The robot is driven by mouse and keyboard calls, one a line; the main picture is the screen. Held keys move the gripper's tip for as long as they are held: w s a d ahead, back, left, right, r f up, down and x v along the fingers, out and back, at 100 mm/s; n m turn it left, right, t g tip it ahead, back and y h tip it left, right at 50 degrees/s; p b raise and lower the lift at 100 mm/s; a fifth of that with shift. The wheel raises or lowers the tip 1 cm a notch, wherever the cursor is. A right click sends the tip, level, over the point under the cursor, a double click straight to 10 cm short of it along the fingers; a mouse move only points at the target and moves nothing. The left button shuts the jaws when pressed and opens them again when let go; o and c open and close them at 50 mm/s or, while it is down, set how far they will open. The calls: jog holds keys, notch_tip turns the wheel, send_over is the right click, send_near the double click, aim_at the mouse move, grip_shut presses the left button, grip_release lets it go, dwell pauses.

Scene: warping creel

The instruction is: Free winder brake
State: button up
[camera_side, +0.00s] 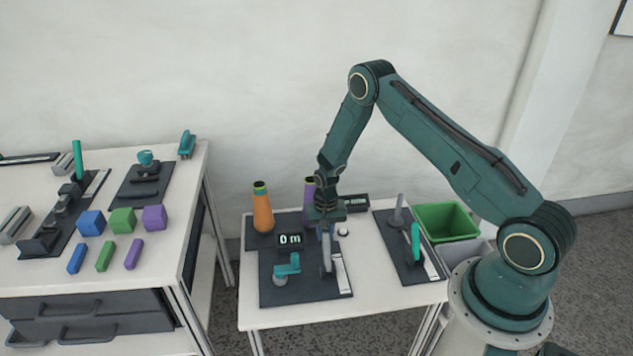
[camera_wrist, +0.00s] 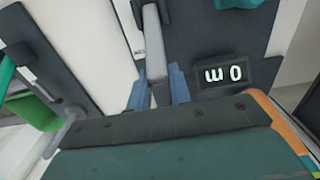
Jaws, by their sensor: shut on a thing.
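The winder's dark plate (camera_side: 307,294) lies on the small white table, with a grey upright lever (camera_side: 327,262) beside a white marked strip (camera_side: 343,276). I take this lever to be the brake. My gripper (camera_side: 326,226) points down from above and is shut on the lever's upper part. In the wrist view, the blue fingers of my gripper (camera_wrist: 159,88) stand on both sides of the grey lever (camera_wrist: 154,45). A display (camera_side: 290,240) behind the lever reads 0 m; it also shows, inverted, in the wrist view (camera_wrist: 237,75). A teal crank (camera_side: 289,266) stands left of the lever.
An orange cone (camera_side: 263,212) and a purple cone (camera_side: 309,188) stand behind. On the right are a plate with a green-handled lever (camera_side: 416,242), a grey post (camera_side: 398,212) and a green bin (camera_side: 447,224). The left bench (camera_side: 150,262) holds colored blocks and fixtures.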

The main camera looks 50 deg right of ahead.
jog(key=o, duration=0.8)
jog(key=shift+c, duration=0.2)
jog(key=shift+r, duration=3.5)
jog(key=shift+r, duration=0.15)
notch_tip(320, 180, up, 14)
jog(key=shift+f, duration=0.25)
